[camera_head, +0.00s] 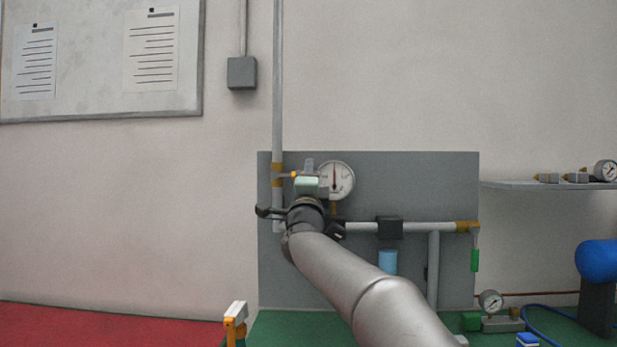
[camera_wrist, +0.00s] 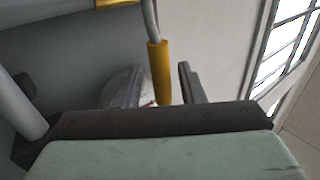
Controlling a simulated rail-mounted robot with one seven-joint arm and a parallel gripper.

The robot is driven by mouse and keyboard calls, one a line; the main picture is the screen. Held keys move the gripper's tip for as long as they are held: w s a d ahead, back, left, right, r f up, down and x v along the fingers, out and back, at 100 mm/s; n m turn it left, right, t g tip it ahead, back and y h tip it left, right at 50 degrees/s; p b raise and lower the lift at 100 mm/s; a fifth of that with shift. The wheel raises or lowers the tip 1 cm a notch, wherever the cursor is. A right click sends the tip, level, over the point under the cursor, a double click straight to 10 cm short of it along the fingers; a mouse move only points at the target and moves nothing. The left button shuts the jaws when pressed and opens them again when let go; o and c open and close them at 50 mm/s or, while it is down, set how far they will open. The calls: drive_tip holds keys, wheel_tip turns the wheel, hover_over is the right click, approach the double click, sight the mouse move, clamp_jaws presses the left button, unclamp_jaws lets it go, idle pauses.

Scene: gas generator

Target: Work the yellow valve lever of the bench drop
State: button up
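The yellow valve lever (camera_head: 293,174) shows as a small yellow-orange piece by the vertical pipe's brass fitting (camera_head: 277,168) in the head view. In the wrist view, its yellow sleeve (camera_wrist: 159,72) on a grey stem reaches down between the two dark fingers of my gripper (camera_wrist: 157,86). The fingers are apart, with a visible gap on the sleeve's right; contact on the left is unclear. In the head view my gripper (camera_head: 304,170) is at the lever, in front of the grey panel, and my wrist hides part of the valve area.
A round gauge (camera_head: 336,180) is just right of my gripper. A horizontal pipe (camera_head: 410,227) runs right along the grey panel (camera_head: 420,180). A green handle (camera_head: 475,260) hangs at its end. A shelf (camera_head: 545,185) with fittings and a blue cylinder (camera_head: 598,261) stand far right.

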drive_tip(key=b+v, duration=0.4)
drive_tip(key=v, duration=1.3)
drive_tip(key=shift+s, duration=0.2)
drive_tip(key=shift+n, duration=0.3)
drive_tip(key=s+d+f+n+g+y+p, duration=0.2)
drive_tip(key=s+f+n+g+p, duration=0.1)
drive_tip(key=f+n+g+p, duration=0.35)
drive_tip(key=s+d+f+n+g+y+p, duration=0.2)
drive_tip(key=d+f+n+g+p, duration=0.1)
drive_tip(key=f+n+g+p, duration=0.35)
drive_tip(key=s+d+f+n+g+h+p, duration=0.1)
drive_tip(key=s+d+f+n+g+p, duration=0.1)
drive_tip(key=s, duration=0.6)
drive_tip(key=s+d+f+n+g+p, duration=0.1)
drive_tip(key=s+d+f+g+p, duration=0.3)
drive_tip(key=s, duration=0.5)
drive_tip(key=s+d+f+n+g+h+p, duration=0.1)
drive_tip(key=s+d+f+n+g+p, duration=0.1)
drive_tip(key=s, duration=0.7)
wheel_tip(320, 180, down, 4)
drive_tip(key=d+g+p, duration=0.1)
drive_tip(key=d+g, duration=0.1)
drive_tip(key=g, duration=0.1)
drive_tip(key=shift+s+d+r+n+h, duration=0.15)
drive_tip(key=shift+s+d+n+h, duration=0.1)
drive_tip(key=shift+n+h, duration=0.05)
